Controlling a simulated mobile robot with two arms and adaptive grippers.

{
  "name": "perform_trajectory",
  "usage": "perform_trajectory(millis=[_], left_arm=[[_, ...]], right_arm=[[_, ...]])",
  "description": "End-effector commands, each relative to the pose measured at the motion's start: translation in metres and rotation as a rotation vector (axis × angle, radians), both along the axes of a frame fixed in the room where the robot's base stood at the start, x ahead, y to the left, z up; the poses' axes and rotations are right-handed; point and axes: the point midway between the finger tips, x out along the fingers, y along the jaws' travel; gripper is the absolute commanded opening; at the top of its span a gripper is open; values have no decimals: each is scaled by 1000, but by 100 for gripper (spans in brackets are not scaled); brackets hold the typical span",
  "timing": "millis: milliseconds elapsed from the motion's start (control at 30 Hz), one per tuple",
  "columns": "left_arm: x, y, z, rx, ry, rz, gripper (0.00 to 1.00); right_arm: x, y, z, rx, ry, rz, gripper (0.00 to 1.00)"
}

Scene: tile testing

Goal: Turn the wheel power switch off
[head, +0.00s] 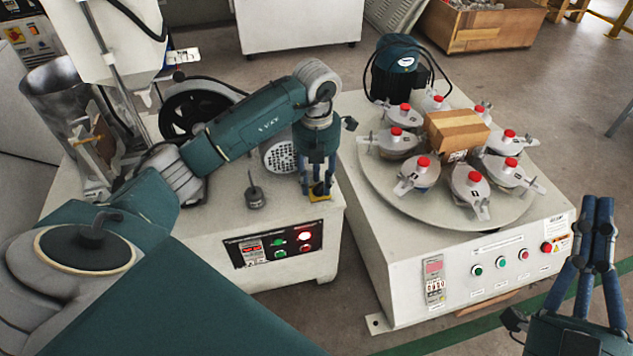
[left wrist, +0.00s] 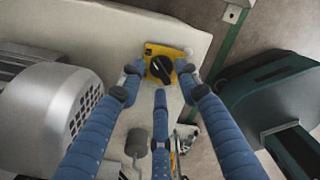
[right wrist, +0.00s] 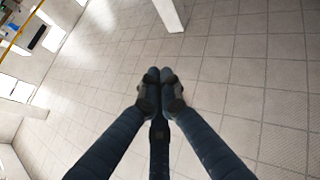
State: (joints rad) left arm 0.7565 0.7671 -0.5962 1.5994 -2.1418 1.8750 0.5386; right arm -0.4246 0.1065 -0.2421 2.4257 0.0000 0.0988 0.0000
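The wheel power switch is a black rotary knob on a yellow plate (left wrist: 160,68), on top of the left white machine. In the left wrist view the knob's bar lies at a slant. In the head view a bit of yellow plate (head: 318,189) shows beneath my left gripper (head: 317,186). My left gripper points down over the switch, its fingers (left wrist: 160,80) spread apart with the knob between and just beyond the tips. Whether they touch it cannot be told. My right gripper (head: 598,203) is shut and empty at the right, away from the machines; its tips meet in the right wrist view (right wrist: 160,78).
A grey motor (left wrist: 55,105) and a small dark post (head: 254,195) stand close to the switch. The front panel (head: 275,243) has lit buttons. The second machine, with a round turntable (head: 450,218) of red-capped clamps, stands to the right across a narrow gap.

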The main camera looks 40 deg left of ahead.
Motion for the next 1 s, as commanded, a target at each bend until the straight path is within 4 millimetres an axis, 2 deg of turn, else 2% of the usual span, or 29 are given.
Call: perform_trajectory(millis=[267,433,733,867,1000], left_arm=[[0,0,-1,0,0,0,33],[0,0,-1,0,0,0,0],[0,0,0,0,0,10,0],[0,0,1,0,1,37,0],[0,0,2,0,1,92,0]], right_arm=[[-1,0,2,2,-7,0,0],[-1,0,1,2,-6,0,0],[2,1,-1,-3,12,0,0],[11,0,-19,-29,102,-7,0],[22,-2,-52,-71,256,-16,0]])
